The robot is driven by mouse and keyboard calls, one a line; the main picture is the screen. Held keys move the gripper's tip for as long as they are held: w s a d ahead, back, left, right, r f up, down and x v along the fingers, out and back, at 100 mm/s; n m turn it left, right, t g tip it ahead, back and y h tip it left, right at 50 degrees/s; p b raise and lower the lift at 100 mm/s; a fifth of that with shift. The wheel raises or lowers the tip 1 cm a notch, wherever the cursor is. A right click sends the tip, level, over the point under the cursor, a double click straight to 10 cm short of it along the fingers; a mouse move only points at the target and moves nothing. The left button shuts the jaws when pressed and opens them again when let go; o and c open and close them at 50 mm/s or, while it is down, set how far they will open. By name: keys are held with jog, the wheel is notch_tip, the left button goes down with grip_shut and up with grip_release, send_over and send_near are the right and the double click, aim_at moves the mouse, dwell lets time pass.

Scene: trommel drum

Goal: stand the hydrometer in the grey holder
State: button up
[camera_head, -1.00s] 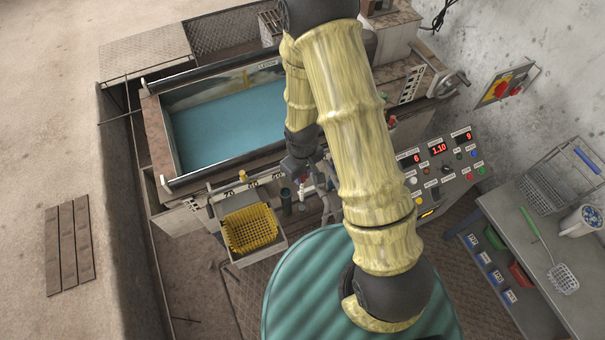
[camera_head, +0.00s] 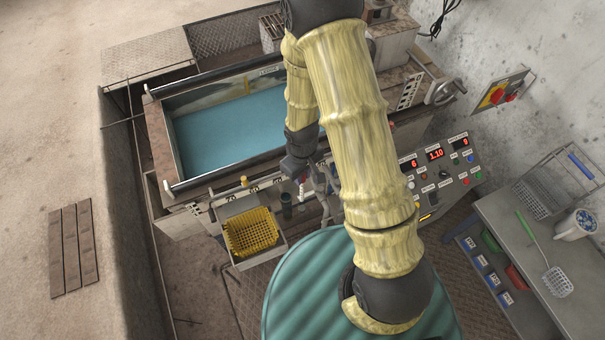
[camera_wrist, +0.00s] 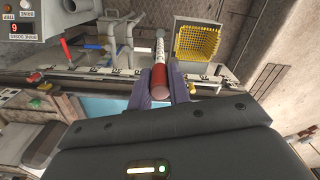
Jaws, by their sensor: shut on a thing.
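In the wrist view, my gripper (camera_wrist: 159,88) is shut on the hydrometer (camera_wrist: 159,78). Its thick red end lies between the two purple-grey fingers, and its pale banded stem points away from the camera. In the head view, my gripper (camera_head: 302,172) is near the tank's front edge, and a small pale and red part of the hydrometer (camera_head: 302,187) shows below it. A dark grey cup-like holder (camera_head: 286,208) stands just left of and below the gripper, beside the yellow basket. The hydrometer appears apart from it. I cannot pick out the holder surely in the wrist view.
The yellow basket (camera_head: 250,232) sits in a tray left of the holder; it also shows in the wrist view (camera_wrist: 197,42). Pipes and taps (camera_wrist: 112,40) are close by. The blue-water tank (camera_head: 225,135) lies behind, and the control panel (camera_head: 440,172) is to the right.

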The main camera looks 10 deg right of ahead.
jog(key=shift+r+p, duration=1.5)
jog(key=shift+r, duration=0.6)
jog(key=shift+w+f, duration=0.1)
jog(key=w+d+f+m, duration=0.2)
jog(key=w+d+m, duration=0.1)
jog(key=d, duration=0.4)
jog(key=w+d+f+m, duration=0.3)
jog(key=w+d, duration=0.2)
jog(key=d, duration=0.3)
jog(key=shift+d+f+m, duration=0.15)
jog(key=shift+f+m, duration=0.1)
jog(key=shift+m, duration=0.05)
jog(key=shift+w, duration=0.1)
